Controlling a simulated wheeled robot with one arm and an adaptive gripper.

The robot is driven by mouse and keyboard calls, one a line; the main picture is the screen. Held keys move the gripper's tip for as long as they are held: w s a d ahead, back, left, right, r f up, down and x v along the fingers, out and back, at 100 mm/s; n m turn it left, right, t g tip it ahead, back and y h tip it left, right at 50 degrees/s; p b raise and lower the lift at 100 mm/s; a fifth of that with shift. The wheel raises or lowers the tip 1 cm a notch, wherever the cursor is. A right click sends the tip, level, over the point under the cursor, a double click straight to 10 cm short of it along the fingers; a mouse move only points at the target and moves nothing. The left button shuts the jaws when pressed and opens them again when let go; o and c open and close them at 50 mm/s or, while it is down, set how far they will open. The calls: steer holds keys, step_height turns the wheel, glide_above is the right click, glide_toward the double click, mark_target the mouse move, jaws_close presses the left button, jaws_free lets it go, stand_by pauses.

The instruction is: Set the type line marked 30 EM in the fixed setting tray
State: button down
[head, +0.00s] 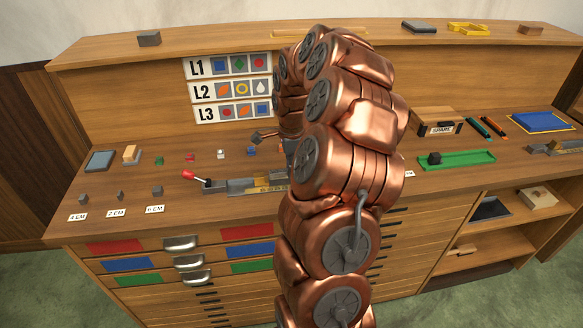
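My copper arm fills the middle of the head view. My gripper (265,137) seems to show only as a small dark and copper part left of the arm, above the bench top. Its fingers are too small and hidden to read. A grey metal tray with a brass part (240,187) and a red-knobbed lever (190,175) lies below it, its right end hidden by my arm. I cannot tell whether this is the setting tray. No 30 EM marking is readable. A white label (409,173) shows partly right of my arm.
Small grey blocks stand behind EM labels (116,212) at left. Small coloured pieces (190,157) lie behind. A chart (230,90) marks L1 to L3. At right are a SPARE box (437,128), a green tray (456,160) and a blue pad (541,121). Drawers (180,262) front the bench.

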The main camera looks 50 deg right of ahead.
steer(key=shift+f, duration=0.2)
steer(key=c, duration=1.1)
jaws_free()
steer(key=shift+r, duration=0.1)
